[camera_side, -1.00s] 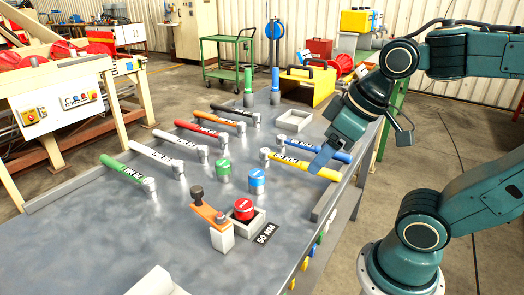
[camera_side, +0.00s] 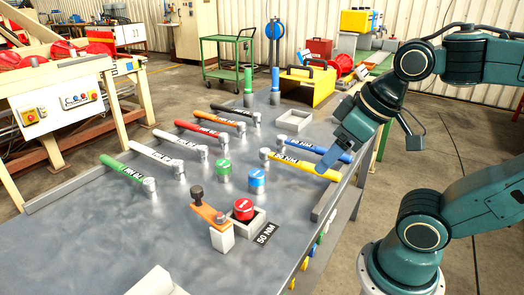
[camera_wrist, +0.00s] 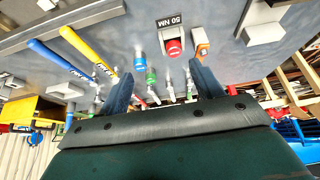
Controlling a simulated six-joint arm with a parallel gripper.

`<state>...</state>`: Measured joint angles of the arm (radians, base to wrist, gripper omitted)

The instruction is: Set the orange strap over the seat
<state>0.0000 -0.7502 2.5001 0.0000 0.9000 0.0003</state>
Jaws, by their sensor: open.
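The orange strap (camera_side: 208,213) is a short flat piece near the front of the grey bench. One end is by a dark knob (camera_side: 197,192), the other on a pale block (camera_side: 222,238) with a small bolt head on top. In the wrist view the strap (camera_wrist: 201,50) shows at the upper right, partly edge-on. Which part is the seat I cannot tell. My gripper (camera_side: 328,162) is above the bench's right side, well behind and right of the strap, near the yellow and blue wrenches. In the wrist view its fingers (camera_wrist: 163,88) are apart with nothing held between them.
A red cap (camera_side: 243,207) sits in a square holder beside the strap, near a "50 NM" label (camera_side: 266,233). Green (camera_side: 223,169) and blue (camera_side: 257,179) cylinders stand behind. Several torque wrenches lie across the bench, including a yellow one (camera_side: 305,168). The front left is mostly clear.

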